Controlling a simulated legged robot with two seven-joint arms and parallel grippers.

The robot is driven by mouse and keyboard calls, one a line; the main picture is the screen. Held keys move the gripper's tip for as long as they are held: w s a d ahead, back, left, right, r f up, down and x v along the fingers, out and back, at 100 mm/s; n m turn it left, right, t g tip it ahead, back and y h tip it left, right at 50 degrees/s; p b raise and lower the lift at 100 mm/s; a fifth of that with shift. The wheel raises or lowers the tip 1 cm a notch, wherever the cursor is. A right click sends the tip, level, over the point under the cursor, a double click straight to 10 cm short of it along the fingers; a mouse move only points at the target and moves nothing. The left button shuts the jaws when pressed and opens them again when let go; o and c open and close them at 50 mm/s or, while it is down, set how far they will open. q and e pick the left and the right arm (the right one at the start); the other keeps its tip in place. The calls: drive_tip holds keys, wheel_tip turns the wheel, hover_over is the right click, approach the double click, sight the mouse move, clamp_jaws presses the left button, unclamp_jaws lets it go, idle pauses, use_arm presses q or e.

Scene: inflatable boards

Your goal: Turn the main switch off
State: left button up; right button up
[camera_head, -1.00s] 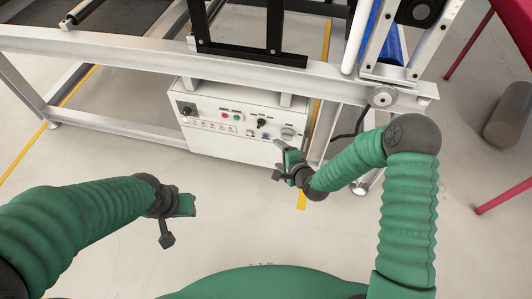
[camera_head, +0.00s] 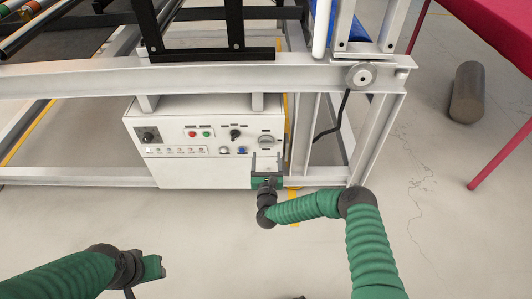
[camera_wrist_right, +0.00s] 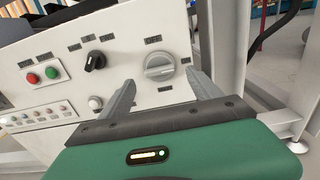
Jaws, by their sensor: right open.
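A white control panel (camera_head: 205,170) hangs under the machine's frame. A large grey rotary knob (camera_head: 266,139) sits at its right end, and it shows in the right wrist view (camera_wrist_right: 159,66). A black knob (camera_head: 235,133) is left of it, and another dark knob (camera_head: 148,137) is at the far left. My right gripper (camera_head: 266,158) is open and empty just below the grey knob. In the wrist view its fingers (camera_wrist_right: 160,82) straddle the knob's line, apart from it. My left gripper (camera_head: 152,268) is low at left, its jaws unclear.
Red (camera_head: 192,133) and green (camera_head: 206,133) buttons and a row of small ones sit on the panel. A grey beam (camera_head: 200,77) runs above it. A frame leg (camera_head: 375,140) stands to the right. The floor in front is clear.

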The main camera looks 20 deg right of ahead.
sight(266, 147)
drive_tip(key=b+x, duration=0.1)
drive_tip(key=x, duration=0.4)
drive_tip(key=shift+a+f+b, duration=0.1)
drive_tip(key=shift+a+b, duration=0.1)
drive_tip(key=shift+b, duration=0.15)
drive_tip(key=shift+w+d, duration=0.25)
drive_tip(key=shift+w, duration=0.1)
drive_tip(key=c, duration=1.4)
use_arm(q)
drive_tip(key=x, duration=0.2)
drive_tip(key=shift+s+f, duration=0.2)
drive_tip(key=shift+f, duration=0.2)
